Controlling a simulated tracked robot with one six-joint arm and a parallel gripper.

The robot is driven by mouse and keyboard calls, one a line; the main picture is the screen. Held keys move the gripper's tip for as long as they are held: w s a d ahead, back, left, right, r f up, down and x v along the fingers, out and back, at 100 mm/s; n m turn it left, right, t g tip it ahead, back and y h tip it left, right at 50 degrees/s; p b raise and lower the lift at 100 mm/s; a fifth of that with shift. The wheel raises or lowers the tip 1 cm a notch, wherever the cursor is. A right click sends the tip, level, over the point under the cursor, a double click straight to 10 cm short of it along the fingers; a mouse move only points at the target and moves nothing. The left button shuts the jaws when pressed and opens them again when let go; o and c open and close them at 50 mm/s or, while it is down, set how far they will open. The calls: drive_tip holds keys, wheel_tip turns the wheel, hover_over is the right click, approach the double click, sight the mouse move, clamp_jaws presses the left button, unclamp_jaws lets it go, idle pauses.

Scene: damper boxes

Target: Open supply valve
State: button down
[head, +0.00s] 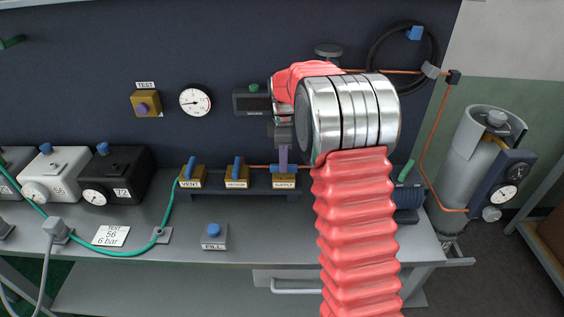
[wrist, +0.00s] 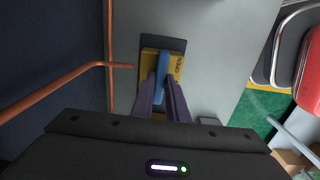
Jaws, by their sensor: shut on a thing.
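The supply valve (head: 285,180) is a yellow block labelled SUPPLY, at the right end of a row of three valves on the bench shelf. Its blue handle (head: 290,169) is partly hidden by my gripper (head: 283,158), which comes down on it from above. In the wrist view, the yellow valve body (wrist: 148,55) sits on a dark base. My gripper's two dark fingers (wrist: 164,92) are shut on the blue handle (wrist: 163,68), one on each side. The handle's lower end is hidden between the fingers.
The VACUUM valve (head: 236,175) and VENT valve (head: 191,175) stand to the left with blue handles. A copper pipe (wrist: 62,88) runs beside the supply valve. A gas cylinder (head: 464,165) stands at right.

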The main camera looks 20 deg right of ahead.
drive_tip(key=shift+w+d+r, duration=0.1)
drive_tip(key=shift+w+d, duration=0.05)
drive_tip(key=c, duration=2)
unclamp_jaws()
drive_tip(key=shift+c, duration=0.2)
drive_tip(key=o, duration=0.3)
wheel_tip(320, 180, up, 14)
drive_tip(key=shift+f, duration=0.2)
